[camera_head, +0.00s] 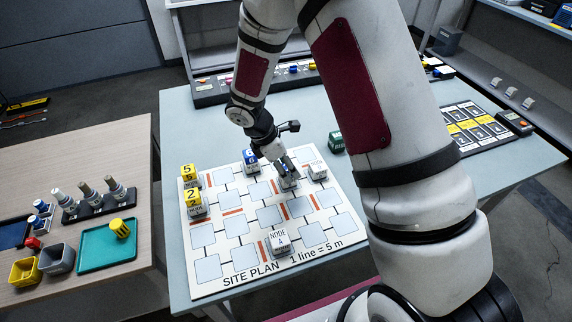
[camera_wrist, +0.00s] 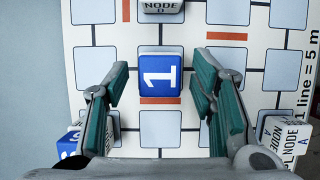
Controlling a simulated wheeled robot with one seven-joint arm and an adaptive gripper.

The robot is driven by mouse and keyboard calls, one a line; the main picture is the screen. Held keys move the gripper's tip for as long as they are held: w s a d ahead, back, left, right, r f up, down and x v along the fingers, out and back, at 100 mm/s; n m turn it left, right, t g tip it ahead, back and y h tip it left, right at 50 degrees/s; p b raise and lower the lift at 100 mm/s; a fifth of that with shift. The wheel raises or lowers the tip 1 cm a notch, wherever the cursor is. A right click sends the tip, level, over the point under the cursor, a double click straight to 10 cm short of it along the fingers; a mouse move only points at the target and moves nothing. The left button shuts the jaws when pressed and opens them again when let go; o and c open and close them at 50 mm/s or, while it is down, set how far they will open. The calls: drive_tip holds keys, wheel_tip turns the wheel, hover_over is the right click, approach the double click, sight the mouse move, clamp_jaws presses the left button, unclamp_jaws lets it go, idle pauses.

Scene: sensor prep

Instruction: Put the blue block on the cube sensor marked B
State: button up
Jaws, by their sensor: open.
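A blue block with a white 1 (camera_wrist: 160,74) shows in the wrist view, between and just beyond my fingertips. My gripper (camera_wrist: 161,88) is open, with a finger on each side and visible gaps to the block. In the head view my gripper (camera_head: 287,172) points down over a white cube (camera_head: 289,184), hiding most of its top; its letter cannot be read. Another blue block (camera_head: 250,156) stands on a white cube farther back; it also shows at the wrist view's lower left (camera_wrist: 68,144). No mark B is readable.
The site plan board (camera_head: 225,268) carries a cube marked NODE A (camera_head: 280,240), a bare white node cube (camera_head: 318,171), and yellow blocks 5 (camera_head: 188,171) and 2 (camera_head: 193,198) on cubes at its left. NODE D (camera_wrist: 161,6) is at the wrist view's top. The board's front squares are mostly clear.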

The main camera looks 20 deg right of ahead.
drive_tip(key=shift+r, duration=0.1)
drive_tip(key=s+a+r+m, duration=0.1)
drive_tip(key=s+r+m, duration=0.1)
drive_tip(key=r, duration=0.7)
drive_tip(key=s+a+r+m, duration=0.1)
drive_tip(key=s+r, duration=0.1)
drive_tip(key=r, duration=0.8)
drive_tip(key=s+r+m+t+y, duration=0.1)
drive_tip(key=s+r+m, duration=0.2)
drive_tip(key=s+m, duration=0.2)
drive_tip(key=s+d+r+m+t+y, duration=0.1)
drive_tip(key=s+r+m, duration=0.3)
drive_tip(key=s, duration=0.5)
drive_tip(key=s+d+r+m+t+y, duration=0.1)
drive_tip(key=s+r+m+t+y, duration=0.1)
drive_tip(key=s+r+m, duration=0.2)
drive_tip(key=s+m, duration=0.2)
drive_tip(key=s, duration=0.1)
drive_tip(key=shift+s+d+r+t, duration=0.15)
drive_tip(key=shift+r+t, duration=0.1)
drive_tip(key=shift+t, duration=0.15)
